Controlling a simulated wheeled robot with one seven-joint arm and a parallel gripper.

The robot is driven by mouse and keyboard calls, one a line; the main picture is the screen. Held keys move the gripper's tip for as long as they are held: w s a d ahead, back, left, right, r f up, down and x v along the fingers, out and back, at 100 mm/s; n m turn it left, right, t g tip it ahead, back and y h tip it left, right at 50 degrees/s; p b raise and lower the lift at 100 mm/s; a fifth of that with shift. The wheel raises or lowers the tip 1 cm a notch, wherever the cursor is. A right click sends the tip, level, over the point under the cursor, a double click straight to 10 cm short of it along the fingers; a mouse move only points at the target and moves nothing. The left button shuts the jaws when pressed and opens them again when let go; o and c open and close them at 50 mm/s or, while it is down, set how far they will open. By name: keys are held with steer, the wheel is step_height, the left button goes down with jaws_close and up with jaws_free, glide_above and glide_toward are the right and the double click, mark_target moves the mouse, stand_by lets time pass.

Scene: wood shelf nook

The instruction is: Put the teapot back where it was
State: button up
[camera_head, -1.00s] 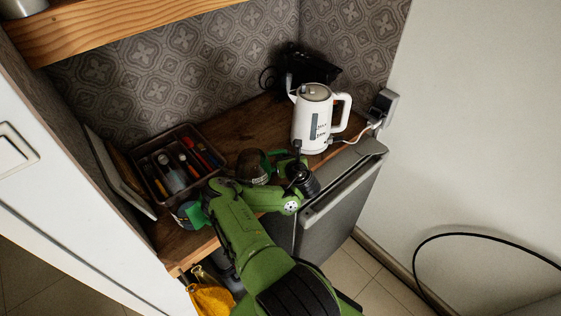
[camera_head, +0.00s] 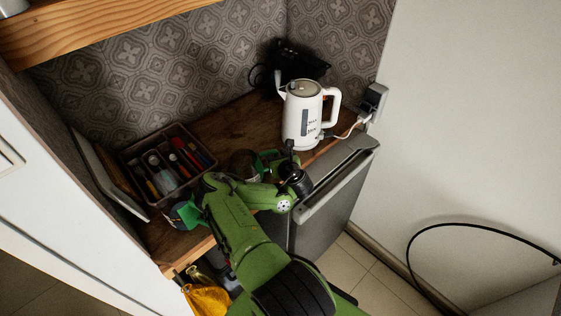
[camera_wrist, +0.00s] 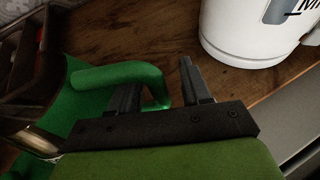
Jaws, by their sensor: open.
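A green object with a curved, tube-like handle, which I take as the teapot (camera_wrist: 118,76), is at the left of the wrist view; its handle reaches across the left finger and bends down between the fingers. My gripper (camera_wrist: 160,76) is open, fingers on either side of the handle's bent end; contact is unclear. In the head view my arm hides most of this area; a green piece (camera_head: 183,214) by the counter's front edge may be part of the teapot. A white kettle (camera_head: 302,115) stands upright on the counter to the right.
A dark tray with utensils (camera_head: 165,170) is at the left of the wooden counter (camera_head: 225,125). A dark round object (camera_head: 243,163) sits behind my arm. A grey appliance (camera_head: 335,190) is at right front. A wooden shelf (camera_head: 95,25) overhangs the upper left.

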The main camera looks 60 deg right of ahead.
steer(key=b+v, duration=0.2)
steer(key=v, duration=0.9)
steer(key=w+d+r+m+g+h, duration=0.1)
steer(key=w+r+m+g+h, duration=0.15)
steer(key=r+m, duration=0.45)
steer(key=w+d+r+m+g+h, duration=0.1)
steer(key=d+r+m+h, duration=0.1)
steer(key=r+m+h, duration=0.5)
steer(key=w+a+r+m+y, duration=0.1)
steer(key=a+r+m+y, duration=0.45)
steer(key=a, duration=0.75)
steer(key=a+r+m+y, duration=0.2)
steer(key=a+m+y, duration=0.65)
steer(key=a, duration=0.45)
steer(key=s+a+r+m+g+y, duration=0.1)
steer(key=s+a+r+g+y, duration=0.1)
steer(key=s+a, duration=1)
steer(key=shift+a+r+y, duration=0.3)
steer(key=shift+a+y, duration=0.15)
steer(key=shift+y, duration=0.1)
